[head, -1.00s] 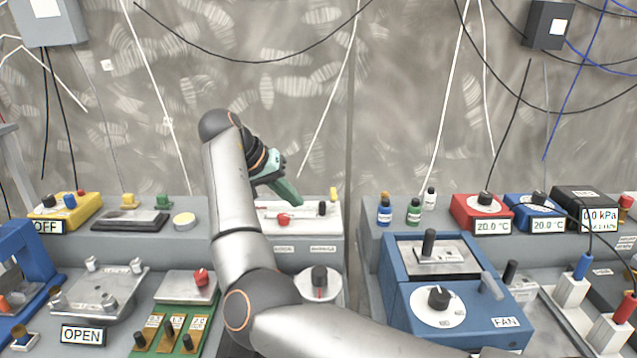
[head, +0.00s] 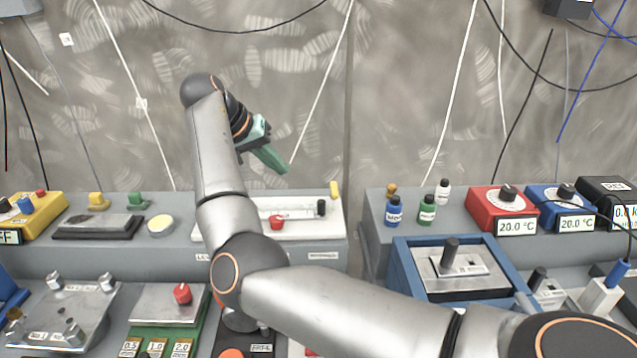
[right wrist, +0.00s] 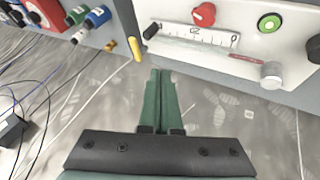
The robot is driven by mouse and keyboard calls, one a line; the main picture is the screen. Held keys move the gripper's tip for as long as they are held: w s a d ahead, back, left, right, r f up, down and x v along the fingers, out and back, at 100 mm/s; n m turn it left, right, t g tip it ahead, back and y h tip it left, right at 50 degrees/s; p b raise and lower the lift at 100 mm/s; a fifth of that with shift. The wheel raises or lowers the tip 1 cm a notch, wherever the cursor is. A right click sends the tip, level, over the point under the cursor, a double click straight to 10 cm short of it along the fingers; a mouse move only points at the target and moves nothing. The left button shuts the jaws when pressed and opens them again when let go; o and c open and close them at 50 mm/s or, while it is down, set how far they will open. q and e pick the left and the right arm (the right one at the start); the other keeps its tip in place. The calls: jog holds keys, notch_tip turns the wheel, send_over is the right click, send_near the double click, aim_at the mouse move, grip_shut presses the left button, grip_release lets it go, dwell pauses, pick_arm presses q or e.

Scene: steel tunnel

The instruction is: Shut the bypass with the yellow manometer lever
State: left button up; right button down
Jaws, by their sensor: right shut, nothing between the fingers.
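The yellow manometer lever (head: 334,190) stands up at the back right end of the white manometer panel (head: 325,231). In the right wrist view the lever (right wrist: 133,48) is at the panel's edge, up and left of my fingertips. The panel also carries a red knob (right wrist: 204,14) and a scale (right wrist: 195,37). My right gripper (head: 278,163) is shut and empty, in the air above the panel and left of the lever, apart from it. Its green fingers (right wrist: 160,75) lie together. My arm hides the panel's left end. My left gripper is not in view.
Blue and green bottles (head: 394,211) stand right of the panel, across a gap in the bench. A red box (head: 499,223) with a dial is farther right. A yellow box (head: 38,216) is far left. The wall (head: 420,90) behind has hanging cables.

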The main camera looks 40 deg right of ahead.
aim_at(334, 195)
jog(key=shift+s, duration=0.1)
jog(key=x, duration=1)
jog(key=shift+s+d, duration=0.95)
jog(key=shift+d, duration=0.2)
jog(key=shift+s+d, duration=0.3)
jog(key=shift+d, duration=0.1)
jog(key=shift+p, duration=0.3)
